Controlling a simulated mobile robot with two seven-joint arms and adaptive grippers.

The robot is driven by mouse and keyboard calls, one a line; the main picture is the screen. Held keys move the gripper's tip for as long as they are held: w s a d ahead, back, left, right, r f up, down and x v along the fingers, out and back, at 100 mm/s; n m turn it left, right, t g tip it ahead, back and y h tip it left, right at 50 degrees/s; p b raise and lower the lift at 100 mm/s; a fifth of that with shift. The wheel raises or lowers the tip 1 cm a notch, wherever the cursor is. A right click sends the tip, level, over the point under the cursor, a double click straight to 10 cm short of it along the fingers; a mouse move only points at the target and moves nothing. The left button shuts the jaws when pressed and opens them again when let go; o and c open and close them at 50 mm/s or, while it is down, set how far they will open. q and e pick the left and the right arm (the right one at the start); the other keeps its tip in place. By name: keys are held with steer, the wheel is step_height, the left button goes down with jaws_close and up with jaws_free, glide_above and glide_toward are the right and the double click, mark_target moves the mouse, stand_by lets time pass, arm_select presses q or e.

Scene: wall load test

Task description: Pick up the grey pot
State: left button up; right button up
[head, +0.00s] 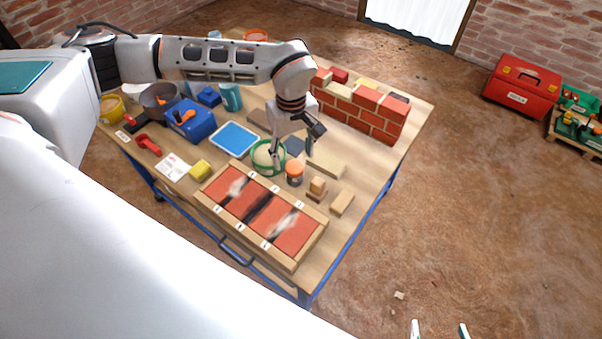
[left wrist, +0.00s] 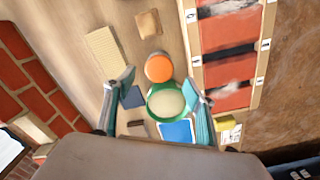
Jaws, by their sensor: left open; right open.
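A small dark grey pot with an orange top (head: 294,175) stands on the workbench (head: 375,172), just behind the framed red panel. It also shows in the left wrist view (left wrist: 159,67). A wider grey bowl-like vessel (head: 158,97) stands at the bench's left end; I cannot tell for sure which one is the grey pot. My left gripper (head: 293,152) is open and empty, pointing down above the bench near the orange-topped pot. In the left wrist view its fingers (left wrist: 157,104) straddle the green-rimmed bowl's position. My right gripper (head: 439,331) shows only open fingertips at the bottom edge.
The green-rimmed bowl (head: 268,156) is close beside the orange-topped pot. Wood blocks (head: 318,186) lie to its right. The framed panel (head: 262,214) fills the front, and a small brick wall (head: 361,112) stands behind. A blue tray (head: 235,138) lies left of the bowl.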

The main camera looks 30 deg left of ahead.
mark_target(294, 166)
arm_select(q)
step_height(294, 166, down, 4)
steer(key=shift+s+r+b, duration=0.1)
steer(key=shift+r+b, duration=0.15)
steer(key=shift+b, duration=0.05)
step_height(294, 166, down, 4)
steer(key=shift+d+r+b, duration=0.1)
steer(key=shift+r+b, duration=0.05)
steer(key=shift+b, duration=0.35)
steer(key=shift+f, duration=0.2)
steer(key=shift+r, duration=0.1)
steer(key=c, duration=1)
steer(key=shift+c, duration=0.9)
steer(key=shift+r, duration=0.1)
arm_select(e)
steer(key=shift+a+f, duration=0.25)
steer(key=shift+f, duration=0.1)
